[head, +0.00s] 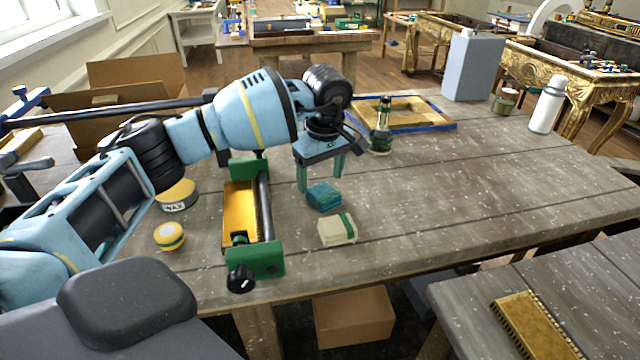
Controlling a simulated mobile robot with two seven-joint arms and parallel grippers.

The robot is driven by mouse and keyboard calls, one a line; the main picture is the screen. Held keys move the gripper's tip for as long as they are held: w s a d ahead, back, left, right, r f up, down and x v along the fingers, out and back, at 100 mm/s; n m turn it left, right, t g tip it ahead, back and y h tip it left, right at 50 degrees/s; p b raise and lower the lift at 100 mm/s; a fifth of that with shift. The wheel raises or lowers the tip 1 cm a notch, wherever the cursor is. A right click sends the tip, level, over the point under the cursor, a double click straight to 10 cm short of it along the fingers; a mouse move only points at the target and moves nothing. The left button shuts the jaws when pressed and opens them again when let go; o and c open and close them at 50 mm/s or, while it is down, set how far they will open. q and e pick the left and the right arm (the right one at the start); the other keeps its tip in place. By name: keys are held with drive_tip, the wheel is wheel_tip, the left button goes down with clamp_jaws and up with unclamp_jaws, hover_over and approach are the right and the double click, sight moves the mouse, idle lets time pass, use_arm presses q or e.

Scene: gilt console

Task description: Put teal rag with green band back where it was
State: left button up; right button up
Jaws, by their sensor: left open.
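The teal rag (324,196) lies folded on the grey wooden workbench (450,200), near the middle of the view. Any green band on it is hard to make out. My left gripper (321,180) is open, fingers pointing down, just above and behind the teal rag. I cannot tell whether a finger touches the rag. A cream rag with a green band (337,229) lies just in front of the teal one. My right gripper is not in view.
A green clamp (259,262) with a gilt piece (238,208) stands left of the rags. A wax tin (177,197) and a yellow round tin (169,236) are further left. A dark bottle (380,135) and blue-edged frame (425,124) stand behind.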

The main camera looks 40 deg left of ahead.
sight(324, 191)
use_arm(q)
wheel_tip(324, 191, up, 9)
drive_tip(key=shift+d, duration=0.4)
drive_tip(key=shift+s+f, duration=0.1)
drive_tip(key=shift+f, duration=0.05)
